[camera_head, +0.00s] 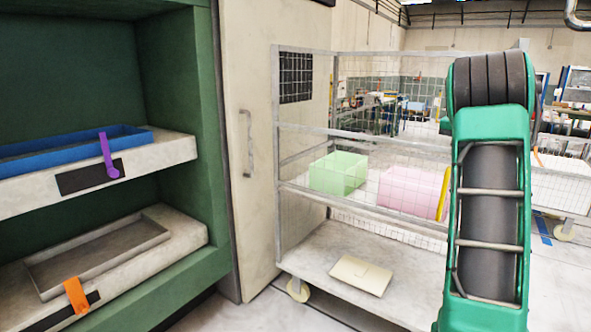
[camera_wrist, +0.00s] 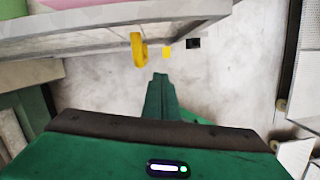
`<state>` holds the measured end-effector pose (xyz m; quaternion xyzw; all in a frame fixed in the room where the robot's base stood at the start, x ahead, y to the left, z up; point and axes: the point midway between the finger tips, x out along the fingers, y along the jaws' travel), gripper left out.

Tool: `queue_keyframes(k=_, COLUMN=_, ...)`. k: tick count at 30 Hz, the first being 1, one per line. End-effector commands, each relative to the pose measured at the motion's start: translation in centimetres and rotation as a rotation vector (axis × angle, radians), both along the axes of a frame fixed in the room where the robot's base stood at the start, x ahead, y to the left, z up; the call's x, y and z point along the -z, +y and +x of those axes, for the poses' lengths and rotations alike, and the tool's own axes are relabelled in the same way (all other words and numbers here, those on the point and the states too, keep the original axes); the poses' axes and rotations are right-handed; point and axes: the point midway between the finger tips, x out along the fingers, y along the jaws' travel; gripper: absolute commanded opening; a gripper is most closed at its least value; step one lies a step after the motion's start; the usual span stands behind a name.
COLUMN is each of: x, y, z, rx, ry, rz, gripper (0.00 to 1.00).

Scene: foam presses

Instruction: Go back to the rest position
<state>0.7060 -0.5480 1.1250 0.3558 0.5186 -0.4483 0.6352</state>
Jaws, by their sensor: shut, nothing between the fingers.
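My gripper (camera_wrist: 161,80) shows in the wrist view as a narrow green form pointing away over the pale floor. Its fingers are together with nothing between them. It is apart from the wire cart (camera_wrist: 140,20), whose grey edge crosses the top left. In the head view the gripper is not visible. A large green and black link of my arm stands upright at the right and hides part of the cart (camera_head: 303,128) and the room behind.
Left in the head view is a green press with a blue tray (camera_head: 72,149) above and a grey tray (camera_head: 98,256) below. The cart holds a green box (camera_head: 338,173), a pink box (camera_head: 410,190) and a cream pad (camera_head: 361,274).

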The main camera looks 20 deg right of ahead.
Motion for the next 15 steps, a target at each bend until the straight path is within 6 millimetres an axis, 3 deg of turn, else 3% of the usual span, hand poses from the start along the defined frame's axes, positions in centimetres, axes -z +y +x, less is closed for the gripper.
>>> queue_keyframes(k=4, x=-0.1, y=0.6, z=-0.3, rx=0.039, ry=-0.014, rz=0.010, gripper=0.00)
queue_keyframes(k=7, x=-0.1, y=2.5, z=-0.9, rx=0.154, ry=-0.048, rz=0.038, gripper=0.00)
queue_keyframes(k=15, x=1.0, y=12.1, z=-4.8, rx=0.724, ry=-0.155, rz=0.179, gripper=0.00)
